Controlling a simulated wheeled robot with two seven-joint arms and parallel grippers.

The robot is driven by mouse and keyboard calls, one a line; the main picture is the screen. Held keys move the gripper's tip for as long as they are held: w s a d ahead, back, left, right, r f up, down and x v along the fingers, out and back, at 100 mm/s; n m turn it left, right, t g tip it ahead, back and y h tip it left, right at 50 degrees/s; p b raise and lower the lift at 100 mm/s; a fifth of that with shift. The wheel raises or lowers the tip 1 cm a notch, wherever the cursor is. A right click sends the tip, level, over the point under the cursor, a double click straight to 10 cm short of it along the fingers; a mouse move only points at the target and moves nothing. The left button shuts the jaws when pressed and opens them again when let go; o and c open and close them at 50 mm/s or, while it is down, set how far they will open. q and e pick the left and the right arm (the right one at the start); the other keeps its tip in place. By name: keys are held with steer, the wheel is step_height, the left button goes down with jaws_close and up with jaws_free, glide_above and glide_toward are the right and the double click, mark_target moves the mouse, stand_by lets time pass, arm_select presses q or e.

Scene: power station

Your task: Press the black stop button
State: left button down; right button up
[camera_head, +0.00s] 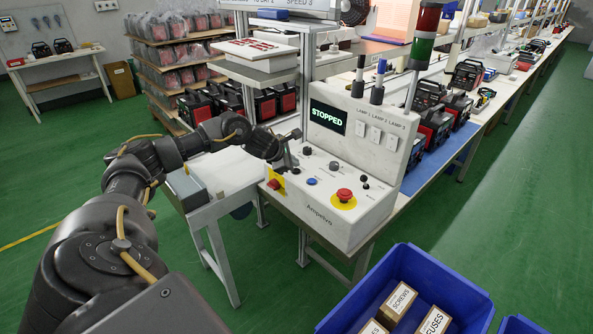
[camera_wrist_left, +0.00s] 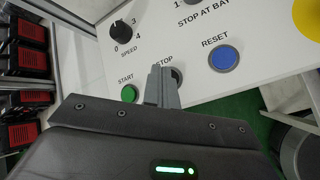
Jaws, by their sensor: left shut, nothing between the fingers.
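My left gripper (camera_head: 288,164) is over the left part of the white control console (camera_head: 318,212), with its fingers together and empty. In the left wrist view the closed fingertips (camera_wrist_left: 163,80) are right at the black stop button (camera_wrist_left: 178,75) and cover its left part. The label STOP shows just above it. I cannot tell whether the tips touch or press the button. The console's screen (camera_head: 327,117) reads STOPPED. My right gripper is out of view.
A green start button (camera_wrist_left: 129,93) and a blue reset button (camera_wrist_left: 224,58) flank the stop button. The speed knob (camera_wrist_left: 122,28) is nearby. A red emergency button (camera_head: 344,196) sits on a yellow disc. A blue bin (camera_head: 455,271) stands in front.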

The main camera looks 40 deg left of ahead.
arm_select(q)
steer(key=shift+r+p, duration=1.85)
steer(key=shift+r, duration=0.7)
steer(key=shift+f, duration=0.1)
